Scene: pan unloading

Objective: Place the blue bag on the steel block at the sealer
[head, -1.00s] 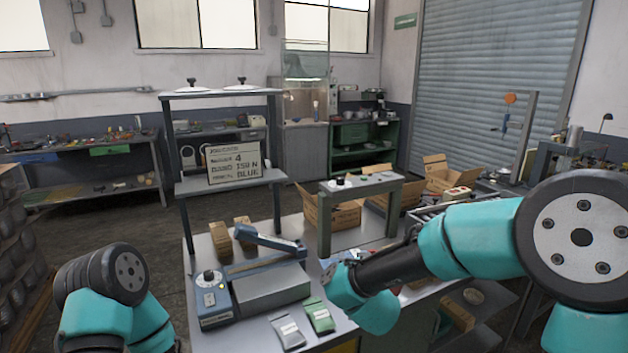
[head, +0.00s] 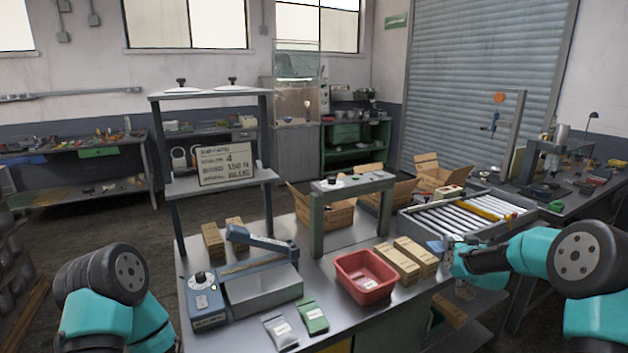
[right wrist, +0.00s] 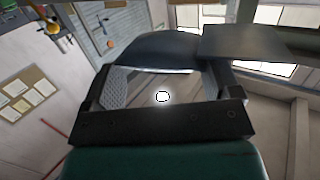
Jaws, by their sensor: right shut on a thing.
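The blue sealer (head: 207,299) stands at the left front of the steel table, with its lever arm (head: 262,240) reaching over the steel block (head: 262,290). The top of the block looks bare. My right gripper (head: 447,248) is above the table's right part, right of the red bin, and is shut on a small blue thing, apparently the blue bag (head: 434,246). In the right wrist view, a dark bluish shape (right wrist: 150,48) shows beyond the finger pads; its edges are unclear. My left arm is at the lower left, but its gripper is out of view.
A silver bag (head: 280,332) and a green bag (head: 312,317) lie in front of the block. A small bench (head: 350,184) and a sign (head: 226,165) stand behind.

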